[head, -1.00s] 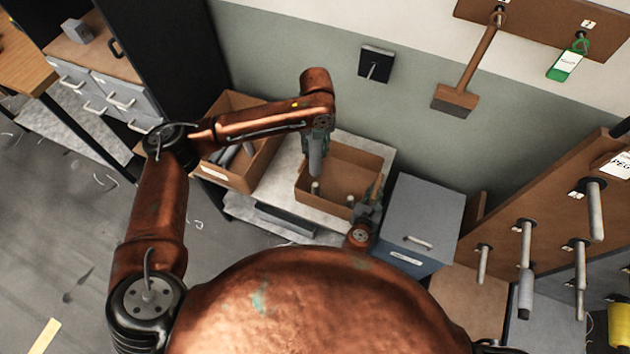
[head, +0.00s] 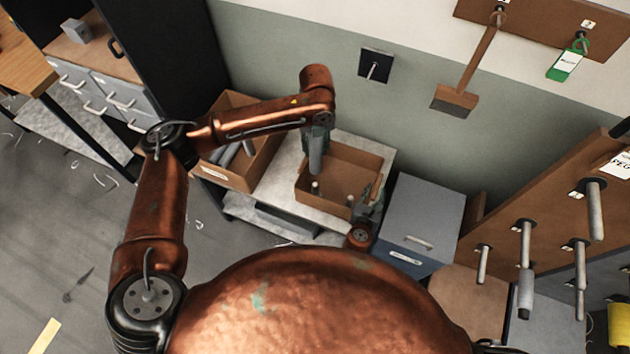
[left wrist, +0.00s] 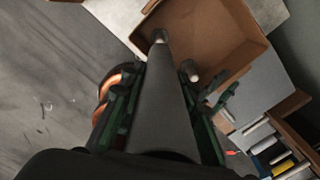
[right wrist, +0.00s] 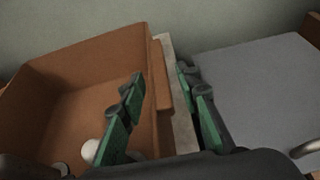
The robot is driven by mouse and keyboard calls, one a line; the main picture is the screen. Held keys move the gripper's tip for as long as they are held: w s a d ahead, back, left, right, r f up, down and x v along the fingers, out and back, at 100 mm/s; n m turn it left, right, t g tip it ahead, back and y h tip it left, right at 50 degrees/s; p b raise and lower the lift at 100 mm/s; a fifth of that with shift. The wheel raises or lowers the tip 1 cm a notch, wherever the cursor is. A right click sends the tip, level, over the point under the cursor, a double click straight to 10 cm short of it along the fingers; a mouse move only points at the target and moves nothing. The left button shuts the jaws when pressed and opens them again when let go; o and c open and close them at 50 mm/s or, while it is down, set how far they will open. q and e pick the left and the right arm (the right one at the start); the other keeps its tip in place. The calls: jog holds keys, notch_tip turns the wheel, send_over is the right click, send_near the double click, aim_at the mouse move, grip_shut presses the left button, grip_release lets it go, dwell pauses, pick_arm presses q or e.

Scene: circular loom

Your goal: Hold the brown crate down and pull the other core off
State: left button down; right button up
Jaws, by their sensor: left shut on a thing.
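The brown crate (head: 368,164) stands open on a pale bench, with two light pegs inside. My left gripper (head: 316,146) is shut on a grey tapered core (left wrist: 163,105) and holds it upright over the crate's left part. One peg (head: 315,188) shows just below the core's lower end; I cannot tell whether they touch. The other peg (head: 350,201) is bare, nearer the front right. My right gripper (right wrist: 160,95) is open at the crate's right wall, one finger inside and one outside; contact with the wall is unclear.
A second brown box (head: 222,172) with grey cores stands left of the crate. A grey-blue cabinet (head: 425,215) stands close on the right. The wall is behind, and a peg panel (head: 545,205) is at the right.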

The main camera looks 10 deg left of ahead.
jog(key=shift+o, duration=0.2)
jog(key=v, duration=1.2)
jog(key=shift+f, duration=0.1)
